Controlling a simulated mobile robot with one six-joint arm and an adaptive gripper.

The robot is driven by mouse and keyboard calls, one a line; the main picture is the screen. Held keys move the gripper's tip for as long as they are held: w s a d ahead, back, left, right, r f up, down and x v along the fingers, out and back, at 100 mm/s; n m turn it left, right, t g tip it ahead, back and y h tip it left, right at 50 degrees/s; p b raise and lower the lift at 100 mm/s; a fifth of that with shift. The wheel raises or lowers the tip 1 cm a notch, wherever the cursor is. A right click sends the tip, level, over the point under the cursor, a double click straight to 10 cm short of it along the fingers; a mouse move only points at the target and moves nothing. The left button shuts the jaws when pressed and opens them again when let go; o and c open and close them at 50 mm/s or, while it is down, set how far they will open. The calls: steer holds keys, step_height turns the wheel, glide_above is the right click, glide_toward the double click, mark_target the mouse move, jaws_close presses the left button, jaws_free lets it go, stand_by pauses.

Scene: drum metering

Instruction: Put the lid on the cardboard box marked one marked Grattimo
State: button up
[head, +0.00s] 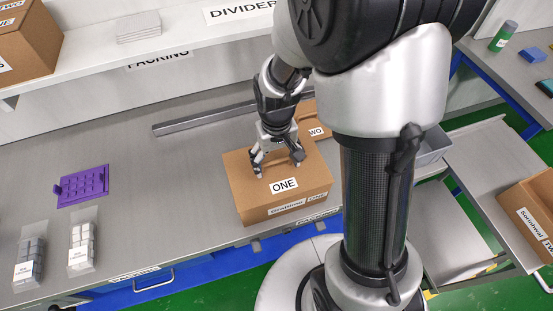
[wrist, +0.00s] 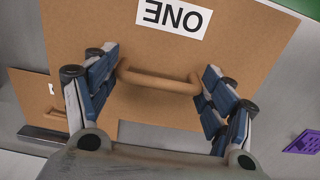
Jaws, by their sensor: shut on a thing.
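The cardboard box (head: 262,217) stands on the grey bench in the head view. Its front label is small and seems to read Grattimo, with ONE beside it. The brown lid (head: 245,189), marked ONE, lies over the top of the box and looks level; I cannot tell whether it is fully seated. My gripper (head: 278,168) is down on the lid. In the wrist view, its fingers (wrist: 155,92) stand at the two ends of the lid's bar handle (wrist: 158,80) and are shut on it.
A second box marked TWO (head: 316,132) stands right behind. A metal rail (head: 205,117) lies on the bench at the back. A purple tray (head: 82,186) and two clear packs (head: 82,245) lie to the left, with bare bench between. Another box (head: 530,215) is at far right.

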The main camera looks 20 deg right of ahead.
steer(key=shift+f, duration=0.1)
stand_by(0.3)
steer(key=o, duration=1.1)
steer(key=shift+r+p, duration=2.85)
steer(key=shift+r, duration=0.65)
